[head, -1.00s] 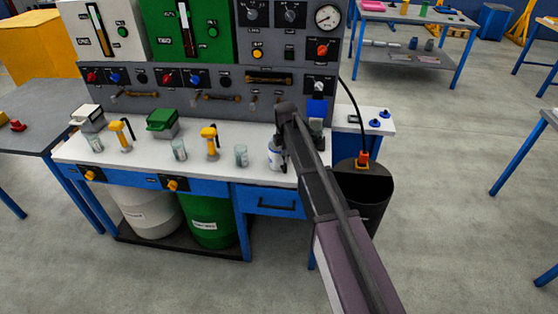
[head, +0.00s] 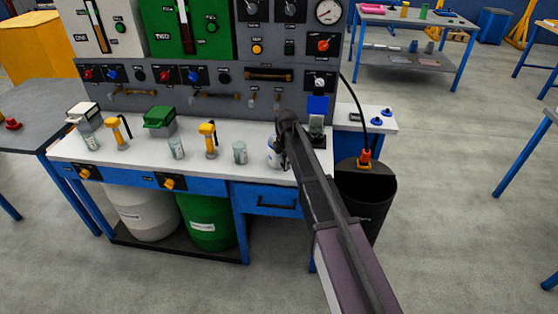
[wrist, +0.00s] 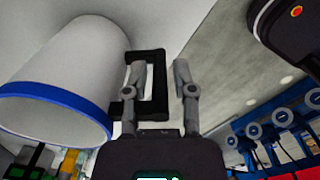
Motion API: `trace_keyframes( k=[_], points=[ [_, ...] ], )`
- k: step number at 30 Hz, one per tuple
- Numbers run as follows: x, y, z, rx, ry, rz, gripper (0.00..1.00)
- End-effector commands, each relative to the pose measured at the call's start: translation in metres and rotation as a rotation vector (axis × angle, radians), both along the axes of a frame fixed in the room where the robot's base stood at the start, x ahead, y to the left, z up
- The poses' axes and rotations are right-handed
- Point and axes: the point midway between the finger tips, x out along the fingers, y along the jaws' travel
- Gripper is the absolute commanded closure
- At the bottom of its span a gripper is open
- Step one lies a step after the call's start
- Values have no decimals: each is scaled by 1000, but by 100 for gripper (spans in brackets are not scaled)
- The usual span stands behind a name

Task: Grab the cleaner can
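The cleaner can (head: 273,157) is white with blue and stands upright on the white bench top, partly hidden behind my arm in the head view. In the wrist view the can (wrist: 70,65) fills the left side, with a blue band and a black loop handle (wrist: 160,88) facing my gripper. My gripper (wrist: 158,72) is open. Its two fingers lie on either side of the handle's outer bar, with the left finger appearing to be in the loop near the can wall. A gap shows between the bar and the right finger. The head view hides the fingers.
A clear cup (head: 240,153) stands left of the can, with yellow-handled tools and small boxes farther left. A blue device (head: 317,108) stands just behind, right of my arm. A black bin (head: 378,190) is at the bench's right end. The control panel rises behind.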

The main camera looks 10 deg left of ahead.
Motion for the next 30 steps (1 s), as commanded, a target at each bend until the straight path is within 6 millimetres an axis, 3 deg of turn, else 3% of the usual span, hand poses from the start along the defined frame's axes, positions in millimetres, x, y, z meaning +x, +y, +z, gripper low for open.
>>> trace_keyframes(
  k=[20, 23, 24, 30],
  points=[
    [0, 0, -2, 0, 0, 0, 66],
    [0, 0, -2, 0, 0, 0, 95],
    [0, 0, -2, 0, 0, 0, 100],
    [0, 0, -2, 0, 0, -1, 100]
  ],
)
